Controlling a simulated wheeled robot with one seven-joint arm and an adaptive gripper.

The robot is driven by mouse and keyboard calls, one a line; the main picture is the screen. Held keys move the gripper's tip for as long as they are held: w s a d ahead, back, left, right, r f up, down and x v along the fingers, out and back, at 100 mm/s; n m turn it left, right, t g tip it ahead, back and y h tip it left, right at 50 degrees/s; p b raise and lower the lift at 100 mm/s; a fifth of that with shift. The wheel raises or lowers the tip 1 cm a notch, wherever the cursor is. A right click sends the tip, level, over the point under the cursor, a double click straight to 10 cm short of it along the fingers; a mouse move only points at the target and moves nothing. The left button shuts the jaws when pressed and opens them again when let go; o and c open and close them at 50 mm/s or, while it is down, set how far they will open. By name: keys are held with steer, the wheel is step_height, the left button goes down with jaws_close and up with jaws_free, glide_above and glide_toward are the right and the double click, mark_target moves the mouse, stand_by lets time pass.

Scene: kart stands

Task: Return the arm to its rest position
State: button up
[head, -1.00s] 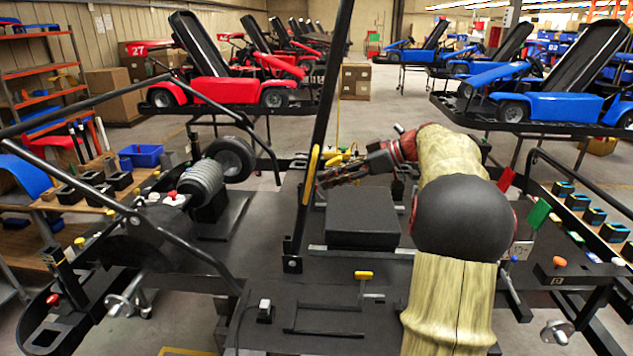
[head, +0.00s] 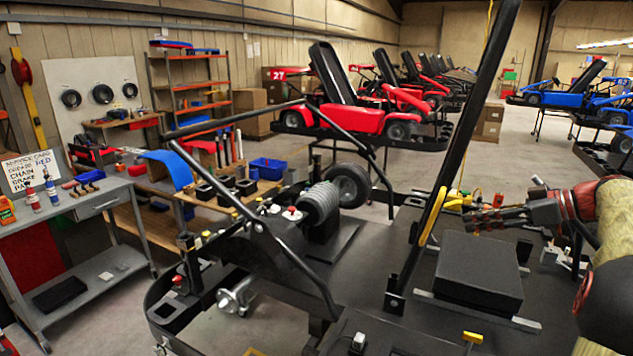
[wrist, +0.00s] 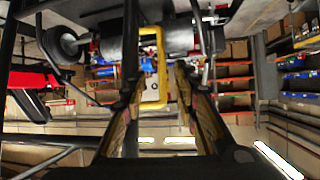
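My gripper (head: 468,218) is at the right of the head view, above the black kart deck and just behind the black seat pad (head: 480,272). Its fingers point left toward the yellow handle (head: 432,218) on the slanted black bar (head: 456,130). In the wrist view the two fingers (wrist: 157,72) are apart. The yellow handle (wrist: 153,35) shows in the gap beyond them, and I see nothing gripped. The pale arm (head: 615,215) is partly cut off at the right edge of the head view.
A grey workbench (head: 95,203) with bottles stands at left, by orange-shelved racks (head: 190,90). A blue bin (head: 268,168) sits on a wooden bench. Red karts (head: 350,115) and blue karts (head: 570,98) stand behind. Open floor (head: 480,160) lies between them.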

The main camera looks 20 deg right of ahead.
step_height(320, 180, down, 10)
steer(key=s+d+m+g+h, duration=0.2)
steer(key=s+m, duration=0.1)
steer(key=m, duration=0.6)
steer(key=s+a+f+m+g+h, duration=0.25)
steer(key=s+a+f+m, duration=0.2)
steer(key=a, duration=0.45)
steer(key=s+a+n+h, duration=0.1)
steer(key=s+a, duration=0.3)
steer(key=a, duration=0.7)
steer(key=s+a+f+n, duration=0.1)
steer(key=s+a+n, duration=0.2)
steer(key=a, duration=0.8)
steer(key=s+a+n+h, duration=0.1)
steer(key=s+a+n, duration=0.2)
steer(key=s+a, duration=0.4)
steer(key=shift+s+a+f+h, duration=0.2)
steer(key=shift+a+f+h, duration=0.15)
steer(key=shift+a, duration=1.6)
